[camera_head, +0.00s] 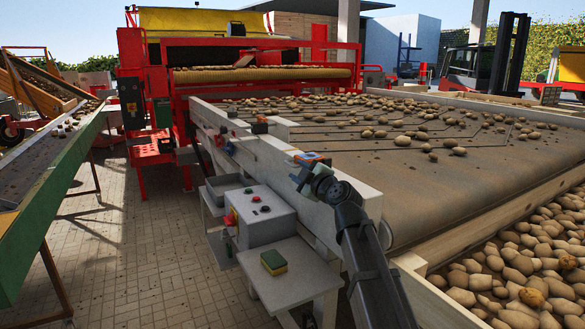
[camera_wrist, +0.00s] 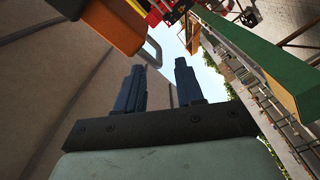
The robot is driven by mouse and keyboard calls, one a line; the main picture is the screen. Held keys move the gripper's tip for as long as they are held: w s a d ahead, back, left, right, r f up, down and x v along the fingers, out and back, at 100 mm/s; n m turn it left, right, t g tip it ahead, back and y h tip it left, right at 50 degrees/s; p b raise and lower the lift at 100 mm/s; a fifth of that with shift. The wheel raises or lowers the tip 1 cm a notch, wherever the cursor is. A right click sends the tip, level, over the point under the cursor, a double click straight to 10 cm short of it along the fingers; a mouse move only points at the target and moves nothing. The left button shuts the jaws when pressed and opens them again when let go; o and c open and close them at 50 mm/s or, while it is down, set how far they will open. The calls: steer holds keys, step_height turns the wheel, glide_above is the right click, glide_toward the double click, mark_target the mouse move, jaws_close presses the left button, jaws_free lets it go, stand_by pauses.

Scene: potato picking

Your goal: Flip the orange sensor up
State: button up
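The orange sensor (camera_head: 313,157) sits on the top edge of the pale conveyor side wall, just beyond my gripper. In the wrist view an orange block (camera_wrist: 116,24) shows at the top, beyond the fingertips, with a grey bracket (camera_wrist: 152,50) beside it. My gripper (camera_head: 300,176) is at the side wall, close to the sensor in the head view. In the wrist view its two dark fingers (camera_wrist: 160,80) are apart with nothing between them. I cannot tell from the head view whether they touch the sensor.
A grey control box (camera_head: 262,215) with buttons and a small shelf (camera_head: 290,278) holding a green-yellow sponge (camera_head: 273,262) are below. The conveyor belt (camera_head: 430,195) carries potatoes; a potato bin lies right.

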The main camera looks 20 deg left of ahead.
steer(key=v, duration=0.6)
steer(key=shift+s+d, duration=0.2)
